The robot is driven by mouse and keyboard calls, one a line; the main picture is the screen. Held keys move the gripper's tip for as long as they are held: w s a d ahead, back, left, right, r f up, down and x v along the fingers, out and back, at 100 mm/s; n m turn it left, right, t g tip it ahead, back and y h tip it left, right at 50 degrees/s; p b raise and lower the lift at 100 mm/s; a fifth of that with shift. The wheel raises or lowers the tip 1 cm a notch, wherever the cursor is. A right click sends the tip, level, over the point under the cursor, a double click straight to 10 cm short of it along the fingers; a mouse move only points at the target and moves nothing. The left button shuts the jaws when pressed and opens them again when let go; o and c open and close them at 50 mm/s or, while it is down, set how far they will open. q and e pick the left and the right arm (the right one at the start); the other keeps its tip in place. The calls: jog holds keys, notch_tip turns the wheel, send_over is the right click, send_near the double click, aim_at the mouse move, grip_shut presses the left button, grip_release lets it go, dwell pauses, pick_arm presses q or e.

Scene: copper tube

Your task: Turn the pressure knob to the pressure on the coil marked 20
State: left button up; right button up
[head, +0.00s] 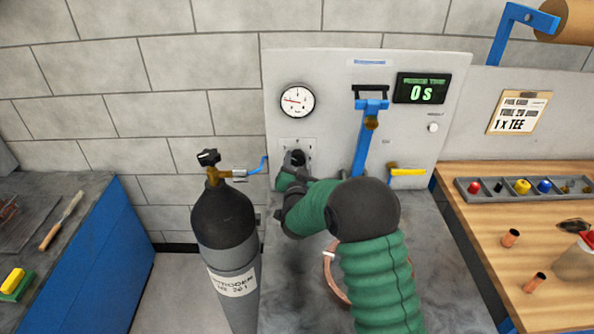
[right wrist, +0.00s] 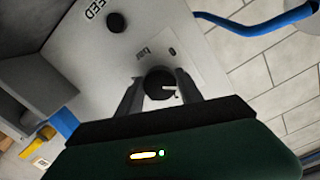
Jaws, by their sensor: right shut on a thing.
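The black pressure knob (right wrist: 160,84) sits on the pale panel, with a white pointer mark on its face. My right gripper (right wrist: 159,90) is shut on the knob, with one dark finger on each side of it in the right wrist view. In the head view the right gripper (head: 293,168) reaches the panel below the round gauge (head: 297,101). The gauge needle points to the left. A copper coil (head: 331,274) is partly hidden behind my right arm, and its marking cannot be read. My left gripper is out of view.
A dark nitrogen cylinder (head: 224,225) stands left of the panel, with a blue hose (head: 257,166). A green display (head: 422,88) reads 0 s. A blue lever (head: 364,140) and a yellow handle (head: 407,172) are on the panel. A wooden bench (head: 480,222) is at right.

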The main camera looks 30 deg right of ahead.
jog(key=m+b, duration=0.6)
jog(key=b, duration=0.1)
jog(key=m+b, duration=0.3)
jog(key=b, duration=0.1)
jog(key=shift+s+d+f+m, duration=0.1)
jog(key=shift+d+f+m, duration=0.1)
jog(key=shift+f+m, duration=0.15)
jog(key=m+b, duration=0.4)
jog(key=b, duration=0.2)
jog(key=m+b, duration=0.5)
jog(key=b, duration=0.2)
jog(key=shift+s+f+m+t+y, duration=0.1)
jog(key=shift+f+m+t+y, duration=0.05)
jog(key=shift+m+t+y, duration=0.2)
jog(key=shift+a+m+b, duration=0.1)
jog(key=shift+m+b, duration=0.9)
jog(key=shift+b, duration=0.3)
jog(key=shift+r, duration=0.2)
jog(key=o, duration=1.4)
jog(key=shift+r, duration=0.1)
jog(key=shift+r, duration=0.1)
